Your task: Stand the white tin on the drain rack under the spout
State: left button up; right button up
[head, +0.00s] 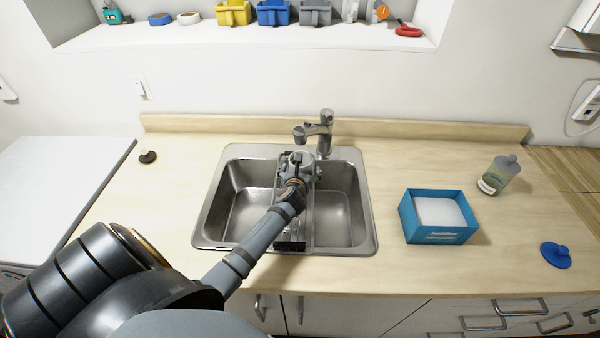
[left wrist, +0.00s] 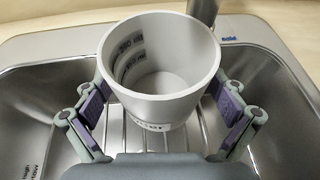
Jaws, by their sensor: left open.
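The white tin (left wrist: 160,100) looks upright, open end up, in the left wrist view. Its rim also shows in the head view (head: 300,157), just below and in front of the spout (head: 300,132). The metal drain rack (left wrist: 113,130) lies across the sink beneath the tin; the tin's base contact is hard to see. My left gripper (left wrist: 163,108) is open, with one purple-padded finger on each side of the tin. In the head view my left gripper (head: 297,172) partly hides the tin and rack. My right gripper is not in view.
The steel sink (head: 232,205) has bowls on both sides of the rack. The faucet (head: 326,135) rises behind it. To the right are a blue box (head: 438,236), a bottle (head: 498,175) and a blue stopper (head: 555,255). A small dark-based object (head: 148,157) is at left.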

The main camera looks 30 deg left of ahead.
pick_arm(q)
jog(key=v, duration=1.2)
jog(key=shift+f+b, duration=0.1)
jog(key=shift+b, duration=0.2)
